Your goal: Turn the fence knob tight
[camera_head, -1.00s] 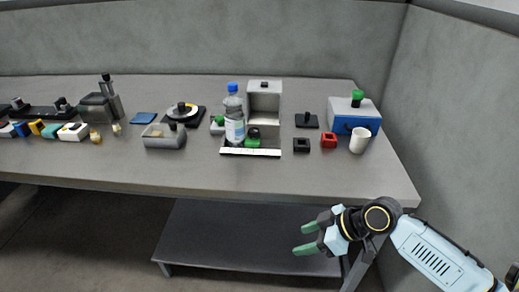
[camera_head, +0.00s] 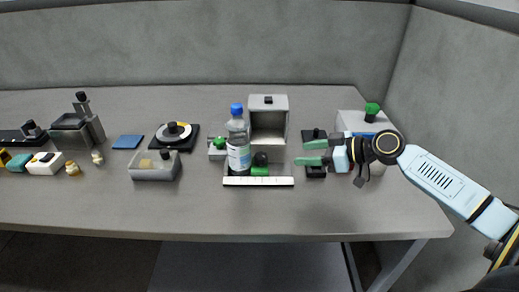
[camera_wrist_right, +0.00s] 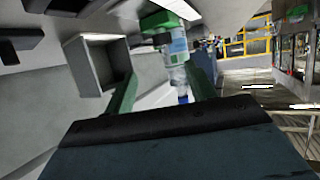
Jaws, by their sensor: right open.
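A black round knob (camera_head: 260,158) stands by a green block (camera_head: 260,171) behind a white ruled strip (camera_head: 258,181); it looks like the fence knob, but I cannot tell for sure. A clear bottle with a blue cap (camera_head: 238,150) stands upright just left of it. My right gripper (camera_head: 310,152) is open and empty, right of the knob and apart from it, with its green fingers pointing left. In the right wrist view the bottle (camera_wrist_right: 176,72) shows upside down between the fingers, near a green part (camera_wrist_right: 160,22). My left gripper is out of view.
An open grey box (camera_head: 268,127) stands behind the knob. A small grey block with a green knob (camera_head: 219,147) is left of the bottle. My right arm partly hides a box with a green knob (camera_head: 372,110) and a black block (camera_head: 315,171). The front of the table is clear.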

